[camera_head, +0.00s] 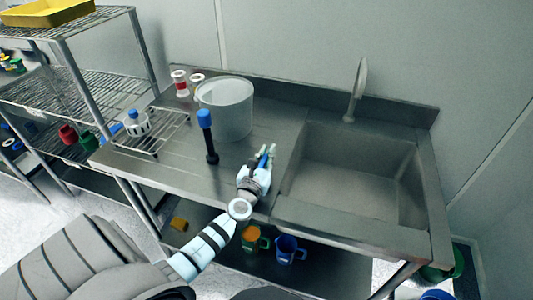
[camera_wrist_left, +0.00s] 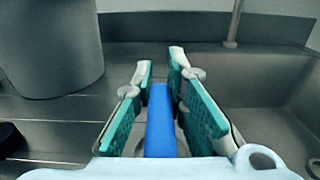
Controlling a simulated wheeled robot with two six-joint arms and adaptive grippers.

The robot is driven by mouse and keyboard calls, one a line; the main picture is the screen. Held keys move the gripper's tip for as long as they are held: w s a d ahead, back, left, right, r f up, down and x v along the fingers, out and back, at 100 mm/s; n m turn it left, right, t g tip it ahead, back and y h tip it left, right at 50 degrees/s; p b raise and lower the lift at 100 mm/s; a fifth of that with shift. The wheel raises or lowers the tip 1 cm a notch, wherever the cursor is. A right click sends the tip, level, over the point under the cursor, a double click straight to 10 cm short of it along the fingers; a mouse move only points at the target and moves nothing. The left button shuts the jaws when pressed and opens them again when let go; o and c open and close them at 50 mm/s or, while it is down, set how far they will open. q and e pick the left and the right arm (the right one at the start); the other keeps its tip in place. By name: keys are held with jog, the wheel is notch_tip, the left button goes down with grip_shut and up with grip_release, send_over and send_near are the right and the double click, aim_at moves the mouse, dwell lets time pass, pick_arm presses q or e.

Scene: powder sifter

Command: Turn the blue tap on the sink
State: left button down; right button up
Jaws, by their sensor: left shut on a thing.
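The steel sink (camera_head: 350,175) is at the right of the counter, with a curved grey spout (camera_head: 359,90) behind it. A black post with a blue top (camera_head: 204,119) stands upright on the counter, left of my left gripper (camera_head: 266,152). My left gripper is at the counter's front, just left of the basin. Its fingers are around a blue bar (camera_wrist_left: 160,125), which shows between the teal pads in the left wrist view. I cannot tell whether this bar is the tap's handle; its lower end is hidden. My right gripper is not in view.
A large pale bucket (camera_head: 227,108) stands behind the post. A wire rack (camera_head: 150,138) and small red-and-white containers (camera_head: 181,84) are at the left. Orange (camera_head: 251,239) and blue (camera_head: 289,249) mugs are on the lower shelf. The basin is empty.

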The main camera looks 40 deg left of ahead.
aim_at(266, 161)
pick_arm(q)
jog(key=shift+w+d+f+m+t+h+b, duration=0.1)
jog(key=shift+m+t+h+b, duration=0.05)
jog(key=shift+m+h+b, duration=0.35)
jog(key=shift+d+f+m+t+h+b, duration=0.15)
jog(key=shift+m+h+b, duration=0.25)
jog(key=shift+h, duration=0.3)
jog(key=m+h+b, duration=0.2)
jog(key=h+b, duration=0.1)
jog(key=b, duration=0.3)
jog(key=d+m+g+h+b, duration=0.1)
jog(key=m+h+b, duration=0.1)
jog(key=h+b, duration=0.2)
jog(key=d+m+h+b, duration=0.1)
jog(key=m+h+b, duration=0.2)
jog(key=b, duration=0.5)
jog(key=shift+s+d+f+h, duration=0.1)
jog(key=shift+s+f+h, duration=0.1)
jog(key=shift+h, duration=0.4)
jog(key=shift+d+r+m+g+h, duration=0.15)
jog(key=shift+r+m+g+h, duration=0.05)
jog(key=shift+m+g+h, duration=0.25)
jog(key=shift+s+d+r+m+g+h, duration=0.1)
jog(key=shift+r+m+g+h, duration=0.1)
jog(key=shift+m+g+h, duration=0.35)
jog(key=shift+h, duration=0.4)
jog(key=shift+d, duration=0.1)
jog(key=c, duration=1.6)
grip_release()
jog(key=shift+r, duration=0.1)
